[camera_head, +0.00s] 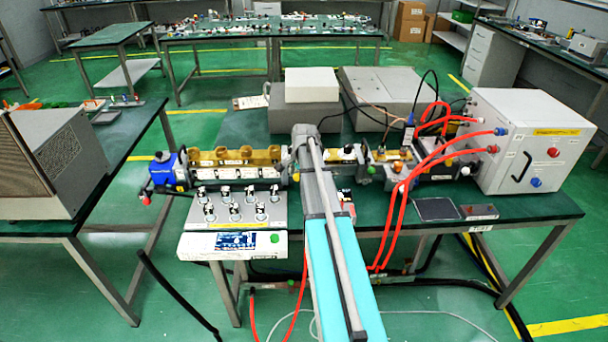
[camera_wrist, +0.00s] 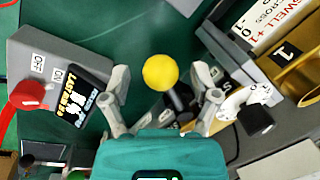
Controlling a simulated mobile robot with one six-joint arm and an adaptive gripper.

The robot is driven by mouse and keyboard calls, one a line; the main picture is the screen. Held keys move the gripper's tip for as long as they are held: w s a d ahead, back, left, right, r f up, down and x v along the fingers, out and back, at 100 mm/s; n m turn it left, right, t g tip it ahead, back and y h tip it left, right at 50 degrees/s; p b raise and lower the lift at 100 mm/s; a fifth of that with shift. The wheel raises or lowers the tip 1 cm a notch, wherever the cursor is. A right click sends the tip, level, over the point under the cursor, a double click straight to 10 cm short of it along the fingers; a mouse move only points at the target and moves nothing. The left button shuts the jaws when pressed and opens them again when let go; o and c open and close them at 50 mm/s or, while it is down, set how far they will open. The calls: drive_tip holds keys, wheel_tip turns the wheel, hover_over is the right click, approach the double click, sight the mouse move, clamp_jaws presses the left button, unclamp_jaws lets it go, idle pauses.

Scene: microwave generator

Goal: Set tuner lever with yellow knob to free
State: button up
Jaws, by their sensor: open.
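The yellow knob (camera_wrist: 160,72) shows in the wrist view, on the end of a dark lever (camera_wrist: 178,102) that slants down and right from it. My gripper (camera_wrist: 160,80) is open, with one finger on the left and one on the right of the knob, and a gap shows on both sides. The lever's base is partly hidden near the right finger, and no "free" mark is readable.
In the wrist view, a grey box with a red knob (camera_wrist: 28,95) is left and a white dial with a black knob (camera_wrist: 258,120) is right. In the head view, a brass waveguide (camera_head: 235,157), toggle panel (camera_head: 232,222) and white cabinet (camera_head: 520,165) with red cables surround my arm.

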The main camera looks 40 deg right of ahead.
idle(0.3)
drive_tip(key=shift+a, duration=0.1)
drive_tip(key=shift+a, duration=0.35)
drive_tip(key=s+a+n, duration=0.5)
drive_tip(key=s+a, duration=0.1)
drive_tip(key=a, duration=0.5)
drive_tip(key=s+a+n+g+p, duration=0.1)
drive_tip(key=s+a+n, duration=0.4)
drive_tip(key=a, duration=0.5)
drive_tip(key=s+a+r+n+g, duration=0.1)
drive_tip(key=s+a+n, duration=0.5)
drive_tip(key=a, duration=0.5)
drive_tip(key=shift+s+a+p, duration=0.3)
drive_tip(key=shift+s, duration=0.05)
drive_tip(key=shift+d+r, duration=0.1)
